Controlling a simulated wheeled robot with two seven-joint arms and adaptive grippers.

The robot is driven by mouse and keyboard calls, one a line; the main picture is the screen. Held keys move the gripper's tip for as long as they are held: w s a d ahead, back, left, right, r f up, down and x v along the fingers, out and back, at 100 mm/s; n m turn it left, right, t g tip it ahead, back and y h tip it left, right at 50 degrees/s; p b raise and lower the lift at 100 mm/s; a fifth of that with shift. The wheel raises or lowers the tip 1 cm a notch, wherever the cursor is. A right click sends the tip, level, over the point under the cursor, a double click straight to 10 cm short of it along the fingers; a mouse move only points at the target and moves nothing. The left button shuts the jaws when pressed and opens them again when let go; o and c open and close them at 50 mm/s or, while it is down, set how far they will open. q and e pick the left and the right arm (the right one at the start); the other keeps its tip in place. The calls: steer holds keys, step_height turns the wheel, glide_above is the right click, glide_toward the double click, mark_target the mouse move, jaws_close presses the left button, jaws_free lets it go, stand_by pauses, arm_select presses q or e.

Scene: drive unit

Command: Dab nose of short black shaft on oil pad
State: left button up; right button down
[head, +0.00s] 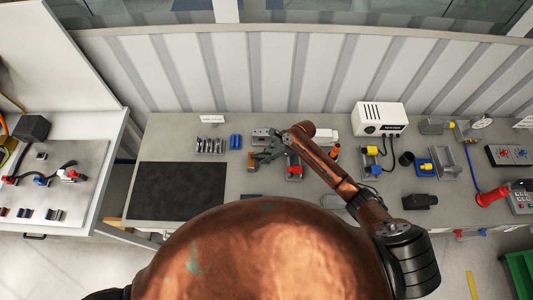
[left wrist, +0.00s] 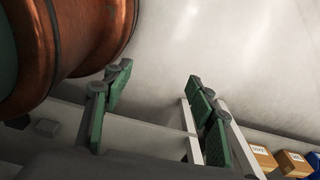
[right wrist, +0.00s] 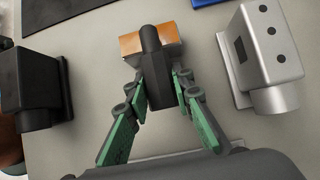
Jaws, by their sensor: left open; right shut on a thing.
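My right gripper (right wrist: 161,88) is shut on a short black shaft (right wrist: 156,72); in the head view this gripper (head: 264,156) is over the middle of the bench. The shaft's narrow rounded nose points away from the gripper and overlaps an orange-brown pad (right wrist: 172,48), apparently the oil pad, which also shows in the head view (head: 251,162). I cannot tell whether the nose touches it or hangs just above. My left gripper (left wrist: 160,92) is open and empty in the left wrist view; the head view does not show it.
A silver block with a cylinder (right wrist: 265,60) stands right of the right gripper, and a black block (right wrist: 38,88) stands left. A dark mat (head: 176,190) covers the bench's left part. Several grey parts (head: 209,146) and blue parts (head: 236,141) stand behind. A white box (head: 380,116) stands at the back.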

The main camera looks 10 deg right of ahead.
mark_target(262, 154)
steer(key=shift+w+f, duration=0.1)
steer(key=shift+w, duration=0.1)
steer(key=shift+s, duration=0.15)
steer(key=shift+f, duration=0.3)
arm_select(q)
steer(key=shift+w, duration=0.55)
steer(key=shift+w+f, duration=0.1)
steer(key=shift+w, duration=0.05)
arm_select(e)
steer(key=shift+f, duration=0.15)
step_height(262, 154, up, 5)
steer(key=p, duration=0.6)
arm_select(q)
step_height(262, 154, up, 7)
steer(key=shift+w+f, duration=0.2)
steer(key=shift+w, duration=0.05)
